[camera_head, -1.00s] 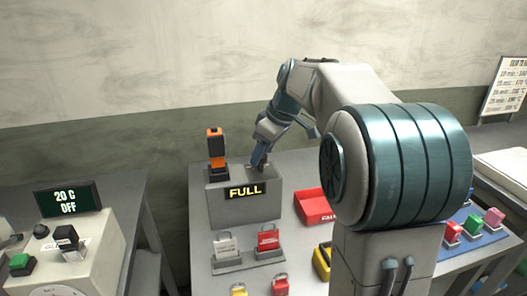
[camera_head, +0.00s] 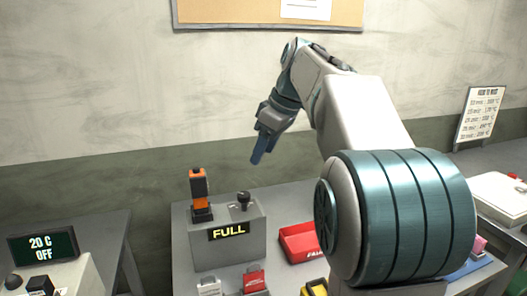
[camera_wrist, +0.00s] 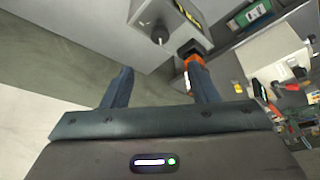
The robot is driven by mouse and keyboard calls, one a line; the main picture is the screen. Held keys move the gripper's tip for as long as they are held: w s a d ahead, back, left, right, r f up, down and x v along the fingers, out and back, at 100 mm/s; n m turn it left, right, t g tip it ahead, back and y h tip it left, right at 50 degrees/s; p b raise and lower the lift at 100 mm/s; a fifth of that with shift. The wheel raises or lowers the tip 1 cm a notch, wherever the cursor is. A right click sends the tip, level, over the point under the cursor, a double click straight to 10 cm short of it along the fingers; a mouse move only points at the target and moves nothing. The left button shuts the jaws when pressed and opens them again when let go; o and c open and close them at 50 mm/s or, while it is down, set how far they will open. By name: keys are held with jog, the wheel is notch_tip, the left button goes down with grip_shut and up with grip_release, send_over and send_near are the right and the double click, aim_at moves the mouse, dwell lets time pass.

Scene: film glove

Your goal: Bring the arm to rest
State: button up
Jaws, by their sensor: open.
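My gripper (camera_head: 262,152) is raised in the air in front of the wall, above the grey box with the yellow FULL display (camera_head: 229,231). It points down and to the left and touches nothing. In the wrist view my gripper (camera_wrist: 160,90) shows its two blue fingers apart with nothing between them. The arm runs from the gripper back to the large teal joint at the right of the head view.
On the box stand an orange-and-black device (camera_head: 199,190) and a dark knob (camera_head: 243,199). A red tray (camera_head: 298,243) and red and grey tags lie on the table. A 20 C OFF display (camera_head: 42,246) stands at left, a sign (camera_head: 480,115) at right. The air around my gripper is clear.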

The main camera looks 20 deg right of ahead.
jog(key=s+a+f+m+h, duration=0.1)
jog(key=s+f+m, duration=0.2)
jog(key=s+f, duration=0.4)
jog(key=s+a+f+m+h, duration=0.1)
jog(key=s+a+f+m, duration=0.1)
jog(key=s+f, duration=0.6)
jog(key=s+a+f+m+h, duration=0.1)
jog(key=s+f+m, duration=0.3)
jog(key=s+f, duration=0.3)
jog(key=shift+s+a+f+p, duration=0.15)
jog(key=shift+a+p, duration=0.15)
jog(key=shift+a, duration=0.1)
